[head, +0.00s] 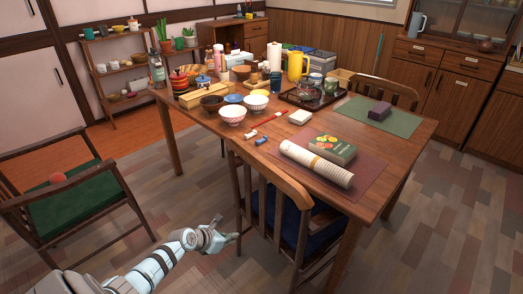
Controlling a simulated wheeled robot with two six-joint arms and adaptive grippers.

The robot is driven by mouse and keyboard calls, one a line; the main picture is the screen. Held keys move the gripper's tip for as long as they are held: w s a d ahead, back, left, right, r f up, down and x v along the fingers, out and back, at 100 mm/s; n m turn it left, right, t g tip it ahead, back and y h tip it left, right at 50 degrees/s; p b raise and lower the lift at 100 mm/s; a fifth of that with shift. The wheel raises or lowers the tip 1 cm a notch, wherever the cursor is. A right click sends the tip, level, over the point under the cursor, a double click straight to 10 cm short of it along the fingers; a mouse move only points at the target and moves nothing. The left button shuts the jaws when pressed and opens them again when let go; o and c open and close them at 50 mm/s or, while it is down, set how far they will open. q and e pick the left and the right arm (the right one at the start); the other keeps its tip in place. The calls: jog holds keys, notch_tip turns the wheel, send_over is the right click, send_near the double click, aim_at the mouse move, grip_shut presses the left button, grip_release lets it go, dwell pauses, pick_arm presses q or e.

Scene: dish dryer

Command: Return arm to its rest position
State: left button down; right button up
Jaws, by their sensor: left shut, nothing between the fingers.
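My left arm comes in from the bottom left of the head view. Its gripper (224,235) is shut and empty. It hangs over the floor, in front of the table and to the left of the near chair, apart from the table top. My right arm and gripper are not in the view.
A wooden table (400,160) full of bowls, boxes and a yellow pitcher (297,65) stands ahead. A wooden chair (270,180) with a blue seat is close to the gripper's right. A green-seated armchair (85,212) stands at left. Floor (185,200) between them is clear.

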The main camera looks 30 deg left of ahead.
pick_arm(q)
jog(key=shift+f, duration=0.15)
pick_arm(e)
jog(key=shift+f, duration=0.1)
pick_arm(q)
jog(key=s+a+f+n+y, duration=0.15)
jog(key=s+f+n, duration=0.3)
jog(key=n, duration=0.85)
jog(key=s+a+f+n+y, duration=0.1)
jog(key=s+f+n+y, duration=0.3)
jog(key=n, duration=0.8)
jog(key=s+d+f+n+g+h, duration=0.1)
jog(key=s+d+f+n+g, duration=0.3)
jog(key=s+f+n, duration=0.75)
jog(key=s+d+f+g+h, duration=0.1)
jog(key=s+d+f+g, duration=0.1)
jog(key=s+d, duration=0.55)
jog(key=s+d+f+g+h, duration=0.15)
jog(key=s+d, duration=0.25)
jog(key=s, duration=0.7)
notch_tip(320, 180, up, 18)
jog(key=s+d+p, duration=0.1)
jog(key=p, duration=1.6)
jog(key=shift+f+n, duration=0.25)
jog(key=shift+n, duration=0.2)
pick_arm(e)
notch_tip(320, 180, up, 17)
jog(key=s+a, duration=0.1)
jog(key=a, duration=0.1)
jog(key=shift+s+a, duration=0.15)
